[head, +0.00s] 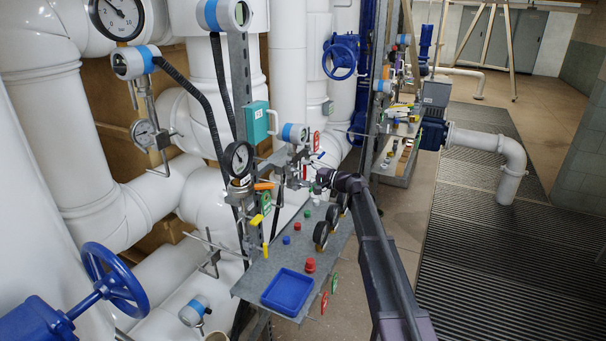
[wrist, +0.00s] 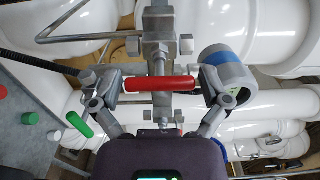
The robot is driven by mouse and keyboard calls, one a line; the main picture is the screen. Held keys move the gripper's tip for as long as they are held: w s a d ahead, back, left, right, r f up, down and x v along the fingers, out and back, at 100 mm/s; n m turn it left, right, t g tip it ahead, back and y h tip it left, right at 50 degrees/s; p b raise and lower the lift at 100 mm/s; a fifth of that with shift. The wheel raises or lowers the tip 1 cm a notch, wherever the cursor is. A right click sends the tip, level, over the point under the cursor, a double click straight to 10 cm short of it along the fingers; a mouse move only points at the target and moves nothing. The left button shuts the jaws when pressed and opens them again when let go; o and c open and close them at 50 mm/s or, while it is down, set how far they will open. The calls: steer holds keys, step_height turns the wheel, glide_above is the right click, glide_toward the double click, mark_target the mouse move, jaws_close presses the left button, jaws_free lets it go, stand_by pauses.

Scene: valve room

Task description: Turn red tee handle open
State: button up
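The red tee handle (wrist: 160,84) lies level across the middle of the wrist view, in front of a grey metal valve body and pipe (wrist: 158,45). My gripper (wrist: 160,90) has its two fingers spread wide, one near each end of the handle. The fingers look open; I cannot tell whether either one touches the handle. In the head view my gripper (head: 312,176) is at the grey pipework above the panel, small and partly hidden by my arm. The handle cannot be made out clearly there.
A blue-banded gauge (wrist: 226,76) sits close to the right finger. A green handle (wrist: 79,124) is at lower left. The grey shelf (head: 330,258) holds a blue tray (head: 287,291), knobs and dials. White pipes stand behind; the grated floor (head: 520,260) is clear.

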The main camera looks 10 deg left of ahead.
steer(key=shift+s+d, duration=0.1)
steer(key=shift+s, duration=0.05)
steer(key=shift+s+d, duration=0.15)
steer(key=shift+d, duration=0.3)
steer(key=v, duration=1.1)
